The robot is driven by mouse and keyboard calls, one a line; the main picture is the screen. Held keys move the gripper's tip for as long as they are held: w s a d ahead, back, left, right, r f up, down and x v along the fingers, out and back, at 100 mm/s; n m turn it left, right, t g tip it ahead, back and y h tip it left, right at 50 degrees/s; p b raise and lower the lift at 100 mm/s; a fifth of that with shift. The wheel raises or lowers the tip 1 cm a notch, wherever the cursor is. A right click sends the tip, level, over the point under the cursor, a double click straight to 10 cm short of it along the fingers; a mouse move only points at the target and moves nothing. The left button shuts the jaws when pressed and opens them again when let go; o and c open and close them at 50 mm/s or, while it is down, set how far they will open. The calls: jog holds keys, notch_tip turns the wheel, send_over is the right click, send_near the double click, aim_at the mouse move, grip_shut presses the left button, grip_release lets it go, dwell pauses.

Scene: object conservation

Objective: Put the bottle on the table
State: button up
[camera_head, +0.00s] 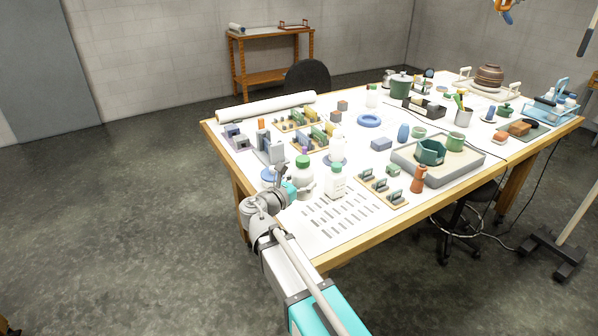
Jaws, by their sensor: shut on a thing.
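A white bottle with a green cap (304,182) stands upright at the near left part of the table (318,243). My gripper (291,186) is at its left side, shut on it. My arm partly hides the area in front. I cannot tell whether the bottle's base touches the tabletop or is slightly above it. A second white bottle with a green cap and a label (336,184) stands on the table just to the right.
A sheet of small grey strips (335,215) lies near the front edge. A wooden rack (383,188) and a grey tray with green pots (438,173) are to the right. Several blocks and racks crowd the area behind. A white roll (265,107) lies at the back left.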

jog(key=s+d+r+p, duration=0.1)
jog(key=s+r, duration=0.1)
jog(key=s, duration=0.3)
jog(key=shift+s+d+r+p, duration=0.3)
jog(key=shift+p, duration=0.1)
dwell(1.0)
